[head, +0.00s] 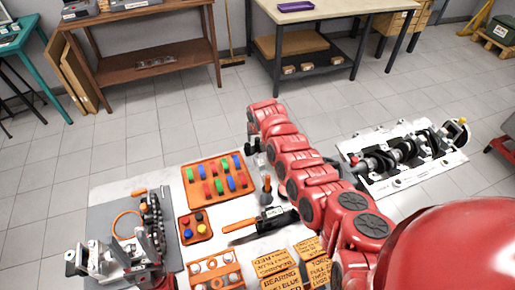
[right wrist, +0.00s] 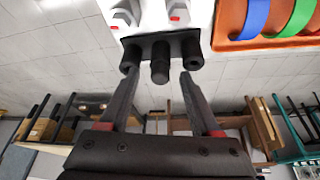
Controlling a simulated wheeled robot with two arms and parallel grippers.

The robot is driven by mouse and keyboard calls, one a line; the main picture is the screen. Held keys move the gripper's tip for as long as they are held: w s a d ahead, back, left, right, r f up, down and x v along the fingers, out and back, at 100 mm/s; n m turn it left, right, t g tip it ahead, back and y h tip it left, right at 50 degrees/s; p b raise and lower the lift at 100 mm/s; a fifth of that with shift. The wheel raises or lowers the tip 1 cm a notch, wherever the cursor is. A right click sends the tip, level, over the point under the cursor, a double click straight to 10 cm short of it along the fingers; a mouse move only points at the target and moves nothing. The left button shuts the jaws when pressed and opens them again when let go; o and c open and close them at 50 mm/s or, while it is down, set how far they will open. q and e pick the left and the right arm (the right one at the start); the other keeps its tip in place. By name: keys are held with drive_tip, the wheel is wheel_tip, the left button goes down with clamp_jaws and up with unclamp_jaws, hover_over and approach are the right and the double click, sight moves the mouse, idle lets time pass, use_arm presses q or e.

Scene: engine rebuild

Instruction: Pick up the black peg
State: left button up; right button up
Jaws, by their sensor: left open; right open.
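In the right wrist view, a black holder (right wrist: 148,42) at the edge of the white bench top carries several dark cylindrical parts. The black peg (right wrist: 160,64) stands out in the middle, between two shorter cylinders. My right gripper (right wrist: 161,74) is open, with a fingertip on each side of the peg and no clear contact. In the head view the right gripper is mostly hidden by its red arm. My left gripper (head: 118,247) is open at the lower left of the head view, over the grey mat, and no held object shows.
An orange tray (head: 187,177) of coloured rings lies left of the right arm. A smaller orange tray (head: 184,236), an orange-handled tool (head: 240,226) and labelled boxes (head: 281,284) crowd the bench. An engine block (head: 400,181) stands to the right. Open floor lies beyond.

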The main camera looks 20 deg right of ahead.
drive_tip(key=shift+c, duration=0.3)
clamp_jaws()
drive_tip(key=shift+r, duration=0.1)
